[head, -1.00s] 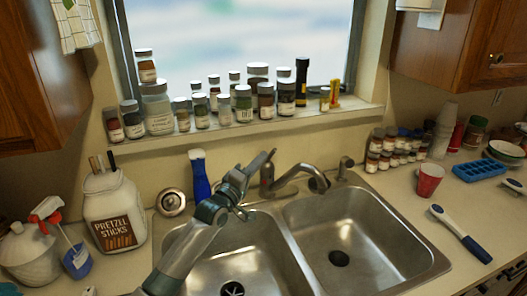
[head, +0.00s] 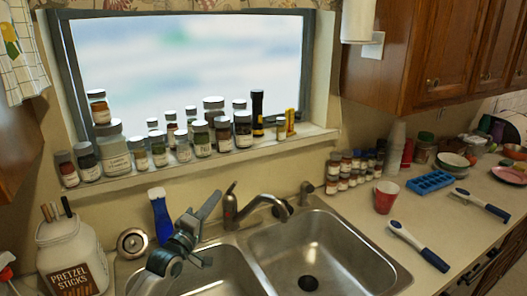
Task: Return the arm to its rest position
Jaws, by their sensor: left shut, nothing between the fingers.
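My left arm rises from the bottom of the head view over the left sink basin. Its gripper (head: 207,208) is shut and empty, beside the faucet (head: 250,205) and right of the blue brush with a white top (head: 160,215). I cannot tell whether the gripper touches anything. My right gripper is not in view.
The double sink (head: 345,240) fills the front middle. A pretzel jar (head: 70,255) stands at the left. On the right counter are a red cup (head: 386,197), a blue tray (head: 430,181) and a white-and-blue brush (head: 418,245). Several jars line the sill (head: 130,183).

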